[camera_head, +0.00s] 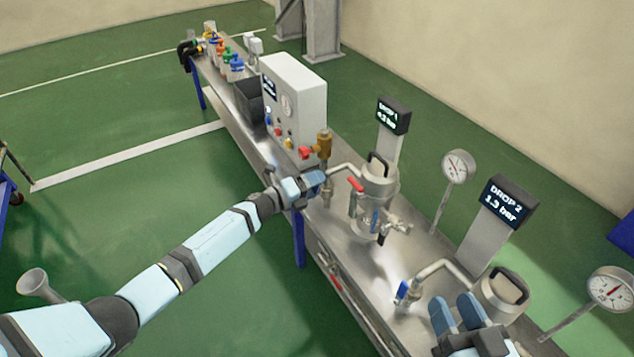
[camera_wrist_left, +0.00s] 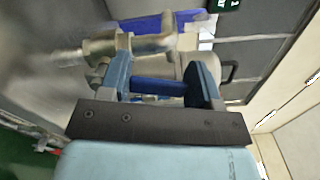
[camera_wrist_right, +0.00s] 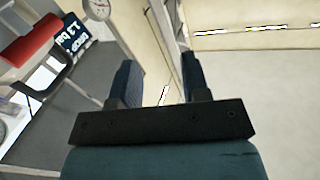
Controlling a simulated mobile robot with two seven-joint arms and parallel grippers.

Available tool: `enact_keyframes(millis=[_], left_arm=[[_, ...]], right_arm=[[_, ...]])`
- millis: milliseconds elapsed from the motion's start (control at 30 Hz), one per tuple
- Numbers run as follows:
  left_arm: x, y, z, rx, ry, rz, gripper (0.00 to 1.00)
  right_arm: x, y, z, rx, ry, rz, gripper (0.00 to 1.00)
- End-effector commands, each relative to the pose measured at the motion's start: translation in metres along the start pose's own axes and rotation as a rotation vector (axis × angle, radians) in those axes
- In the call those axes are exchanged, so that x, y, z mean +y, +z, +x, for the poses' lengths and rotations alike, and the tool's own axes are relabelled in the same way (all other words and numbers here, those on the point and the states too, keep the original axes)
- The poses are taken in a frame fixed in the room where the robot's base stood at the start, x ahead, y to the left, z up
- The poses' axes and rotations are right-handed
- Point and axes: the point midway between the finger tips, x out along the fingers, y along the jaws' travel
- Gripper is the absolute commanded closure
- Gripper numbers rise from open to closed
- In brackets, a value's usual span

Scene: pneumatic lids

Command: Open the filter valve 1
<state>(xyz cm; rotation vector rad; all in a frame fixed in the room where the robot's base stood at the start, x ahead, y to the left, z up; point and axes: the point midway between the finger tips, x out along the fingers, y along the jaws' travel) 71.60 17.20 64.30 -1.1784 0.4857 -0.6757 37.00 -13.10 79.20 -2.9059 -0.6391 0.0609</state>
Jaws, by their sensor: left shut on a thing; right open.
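My left gripper (camera_head: 318,185) is at the pipework of the first station, left of the first steel pot (camera_head: 378,180). In the left wrist view a blue valve lever (camera_wrist_left: 158,87) lies between its fingers, spanning from one to the other, and the gripper is shut on it. A steel pipe fitting (camera_wrist_left: 125,45) is just beyond. No label is readable on this valve, and in the head view the gripper hides the lever. The DROP 1 display (camera_head: 393,115) stands behind the pot. My right gripper (camera_head: 458,312) is open and empty beside the second pot (camera_head: 500,295).
A second blue valve lever (camera_head: 403,291), the DROP 2 display (camera_head: 505,203) reading 1.3 bar, and gauges (camera_head: 458,166) line the bench.

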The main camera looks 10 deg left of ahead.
Motion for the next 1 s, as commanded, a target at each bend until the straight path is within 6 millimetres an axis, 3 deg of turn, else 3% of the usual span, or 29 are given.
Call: enact_keyframes(millis=[400, 1000], left_arm=[[0.004, 0.014, 0.000, 0.000, 0.001, -0.266, 0.85], [0.007, 0.017, 0.000, 0.000, 0.000, -0.344, 0.85]], right_arm=[[0.014, 0.027, -0.008, -0.151, 0.053, -0.018, 0.57], [0.019, 0.035, -0.010, -0.189, 0.066, -0.026, 0.57]])
